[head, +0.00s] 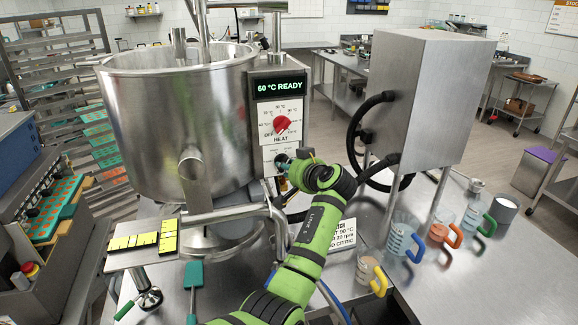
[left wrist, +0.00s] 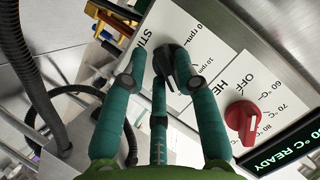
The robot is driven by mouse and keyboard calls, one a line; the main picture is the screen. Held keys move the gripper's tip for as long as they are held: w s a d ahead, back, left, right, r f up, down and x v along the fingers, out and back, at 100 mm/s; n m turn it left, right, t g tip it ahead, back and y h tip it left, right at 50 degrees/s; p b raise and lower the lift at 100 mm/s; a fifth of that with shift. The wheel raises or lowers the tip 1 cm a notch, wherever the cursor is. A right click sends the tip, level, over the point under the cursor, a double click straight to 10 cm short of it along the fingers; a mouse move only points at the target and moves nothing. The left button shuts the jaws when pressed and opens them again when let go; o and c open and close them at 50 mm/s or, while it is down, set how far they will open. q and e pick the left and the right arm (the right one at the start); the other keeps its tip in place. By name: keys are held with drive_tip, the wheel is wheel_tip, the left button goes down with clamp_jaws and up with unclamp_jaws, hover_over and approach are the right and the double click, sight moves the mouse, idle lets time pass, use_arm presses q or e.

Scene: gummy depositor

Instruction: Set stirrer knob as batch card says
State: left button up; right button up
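The black stirrer knob (left wrist: 172,62) is on the white panel beside the letters "STI" and rpm marks, some of them covered. My left gripper (head: 288,166) is at this knob on the cooker's front. In the left wrist view its teal fingers (left wrist: 160,75) stand spread around the knob, with a gap on the left; firm contact cannot be made out. The knob's setting is hard to read. The batch card (head: 342,236) lies on the table, partly hidden by my green arm; "90 °C", "20 rpm" and "CITRIC" show. My right gripper is out of view.
A red heat knob (head: 282,124) is above the stirrer knob, under a display (head: 279,86) reading "60 °C READY". A steel kettle (head: 180,130) stands left. Jugs with coloured handles (head: 402,240) stand right. Black hoses (head: 362,150) run close to my gripper.

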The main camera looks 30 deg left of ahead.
use_arm(q)
drive_tip(key=shift+r, duration=0.15)
drive_tip(key=v, duration=1.2)
idle(0.3)
